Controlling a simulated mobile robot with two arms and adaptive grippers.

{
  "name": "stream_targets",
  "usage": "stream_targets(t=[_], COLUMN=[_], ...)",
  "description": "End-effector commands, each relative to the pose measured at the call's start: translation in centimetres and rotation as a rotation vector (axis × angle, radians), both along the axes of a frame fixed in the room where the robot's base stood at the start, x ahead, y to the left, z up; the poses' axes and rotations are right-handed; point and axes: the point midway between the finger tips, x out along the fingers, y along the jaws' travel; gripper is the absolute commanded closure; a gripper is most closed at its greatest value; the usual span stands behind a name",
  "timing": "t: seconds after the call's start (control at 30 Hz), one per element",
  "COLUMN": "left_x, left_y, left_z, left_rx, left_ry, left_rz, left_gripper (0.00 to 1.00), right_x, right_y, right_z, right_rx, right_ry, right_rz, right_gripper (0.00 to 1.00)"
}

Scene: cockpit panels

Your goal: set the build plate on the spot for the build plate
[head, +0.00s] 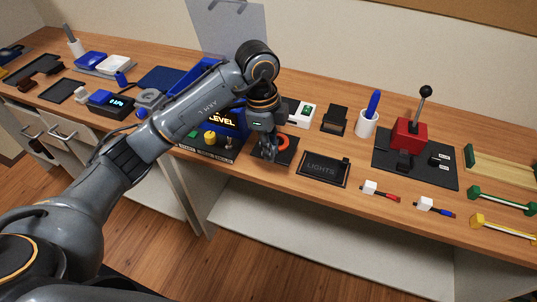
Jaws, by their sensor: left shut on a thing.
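My left gripper (268,156) points down at a dark square plate (288,155) near the front edge of the bench. It is shut, with its fingers at this plate, which seems to be the build plate. An orange ring (284,142) shows on the dark surface just right of the fingers. The fingers hide part of the plate, and I cannot tell whether it is lifted or touching the bench. No spot for the build plate can be made out for certain. My right gripper is not in view.
A black LIGHTS panel (324,168) lies right of the gripper. A blue LEVEL unit (228,118) stands left of it. Behind are a white box (303,113) and a cup (367,123) with a blue pen. A red lever unit (409,134) stands farther right.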

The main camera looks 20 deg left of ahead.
Motion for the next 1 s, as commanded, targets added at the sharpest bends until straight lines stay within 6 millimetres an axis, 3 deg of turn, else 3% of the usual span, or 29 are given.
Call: stream_targets(t=[0.1, 0.3, 0.47, 0.7, 1.0], left_x=[1.7, 3.6, 4.1, 4.2, 4.3], left_y=[0.8, 1.7, 2.0, 2.0, 2.0], left_z=[-2.4, -4.8, -5.6, -8.6, -9.0], left_rx=[0.001, -0.001, -0.001, -0.001, 0.0], left_ry=[0.004, 0.002, 0.0, 0.002, -0.001], left_rz=[0.002, -0.001, -0.002, -0.002, -0.003], left_gripper=[1.0, 1.0, 1.0, 1.0, 1.0], right_x=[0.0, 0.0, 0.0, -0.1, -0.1], right_y=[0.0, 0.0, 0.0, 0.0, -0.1], right_z=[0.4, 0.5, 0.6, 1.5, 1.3], right_rx=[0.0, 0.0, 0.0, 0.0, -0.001], right_ry=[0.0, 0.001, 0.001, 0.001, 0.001], right_rz=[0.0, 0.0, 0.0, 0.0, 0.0], right_gripper=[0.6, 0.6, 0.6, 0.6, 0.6])
